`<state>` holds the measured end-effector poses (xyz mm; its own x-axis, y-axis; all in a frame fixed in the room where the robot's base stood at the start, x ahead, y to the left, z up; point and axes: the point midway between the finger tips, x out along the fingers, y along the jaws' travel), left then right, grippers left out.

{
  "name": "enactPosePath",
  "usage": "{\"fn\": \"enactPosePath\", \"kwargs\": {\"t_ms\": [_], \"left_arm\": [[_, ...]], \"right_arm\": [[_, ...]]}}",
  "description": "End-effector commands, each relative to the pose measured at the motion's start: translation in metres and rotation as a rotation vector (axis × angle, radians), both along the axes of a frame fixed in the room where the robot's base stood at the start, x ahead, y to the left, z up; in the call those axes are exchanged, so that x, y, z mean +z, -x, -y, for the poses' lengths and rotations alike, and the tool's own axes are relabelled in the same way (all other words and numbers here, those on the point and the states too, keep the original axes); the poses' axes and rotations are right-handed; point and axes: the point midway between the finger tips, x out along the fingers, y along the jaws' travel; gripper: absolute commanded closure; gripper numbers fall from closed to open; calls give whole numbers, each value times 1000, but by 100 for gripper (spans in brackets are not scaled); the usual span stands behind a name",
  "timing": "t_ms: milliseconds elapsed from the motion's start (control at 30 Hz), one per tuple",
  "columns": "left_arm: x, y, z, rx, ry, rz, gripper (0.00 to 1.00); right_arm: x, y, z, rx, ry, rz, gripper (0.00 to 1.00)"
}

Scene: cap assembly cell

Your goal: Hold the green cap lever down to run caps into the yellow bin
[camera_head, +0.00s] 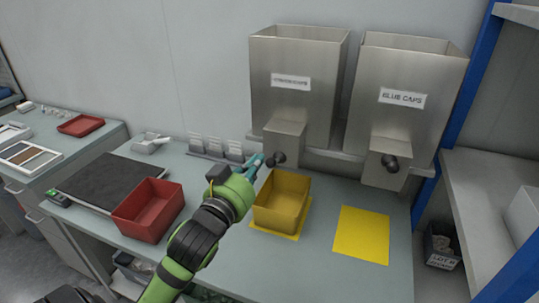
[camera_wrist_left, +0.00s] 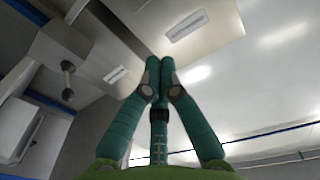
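Two steel hoppers stand against the wall. The left hopper (camera_head: 295,105) has a label too blurred to read for certain; the right hopper (camera_head: 400,125) reads "BLUE CAPS". A dark knobbed lever (camera_head: 279,157) sticks out of the left hopper's spout. The yellow bin (camera_head: 282,205) stands below it on a yellow mat; no caps show in it. My left gripper (camera_head: 259,162) is just left of this lever, at about its height; I cannot tell if it touches. In the left wrist view its teal fingertips (camera_wrist_left: 160,65) meet with nothing visible between them. My right gripper is out of view.
The right hopper's lever (camera_head: 391,163) hangs above an empty yellow mat (camera_head: 362,234). A red bin (camera_head: 148,210) and a black mat (camera_head: 110,181) lie left of my arm. Small card holders (camera_head: 215,148) stand at the wall. A blue post (camera_head: 463,90) and shelf bound the right.

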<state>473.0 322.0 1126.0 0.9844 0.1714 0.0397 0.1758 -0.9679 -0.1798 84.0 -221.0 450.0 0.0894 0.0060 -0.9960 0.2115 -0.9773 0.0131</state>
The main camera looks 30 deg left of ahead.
Motion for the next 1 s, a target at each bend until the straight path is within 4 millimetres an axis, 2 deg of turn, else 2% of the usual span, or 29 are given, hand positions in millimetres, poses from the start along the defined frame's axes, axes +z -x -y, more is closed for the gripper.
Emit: {"fn": "enactPosePath", "kwargs": {"t_ms": [167,333,400,733,800,1000], "left_arm": [[-1,-7,-1,0,-2,1,100],[-2,-27,-5,0,-5,4,100],[5,-42,-8,1,-2,-1,100],[6,-100,-17,0,-3,-2,100],[-8,-96,-19,1,-2,-10,100],[-28,-88,-21,1,-2,-4,100]], "right_arm": [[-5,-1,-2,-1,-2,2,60],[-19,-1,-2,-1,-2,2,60],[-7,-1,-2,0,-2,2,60],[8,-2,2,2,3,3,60],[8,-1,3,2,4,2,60],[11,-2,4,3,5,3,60]]}}
